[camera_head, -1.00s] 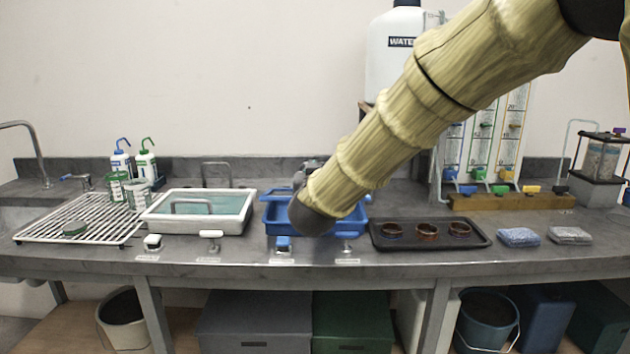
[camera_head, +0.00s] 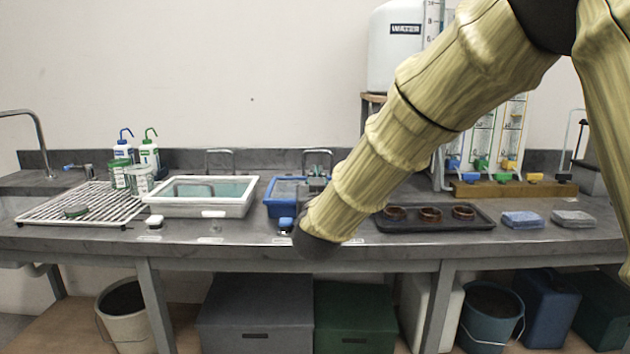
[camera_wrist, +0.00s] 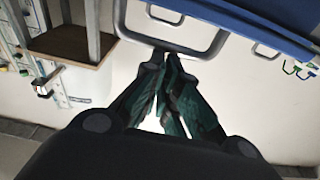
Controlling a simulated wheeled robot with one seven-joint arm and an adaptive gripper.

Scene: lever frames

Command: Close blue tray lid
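The blue tray (camera_head: 271,209) stands on the bench in the head view, its right side hidden behind my arm. Grey shows inside its rim, and how its lid lies cannot be made out. The handle adjoins a blue edge (camera_wrist: 262,38). I cannot tell whether the fingers grip the handle or only touch it.
A white tray (camera_head: 247,208) stands left of the blue tray, beside a wire rack (camera_head: 40,212). A dark tray (camera_head: 480,224) with several brown rings and two folded cloths lie to the right. A wooden stand (camera_wrist: 68,45) shows in the wrist view.

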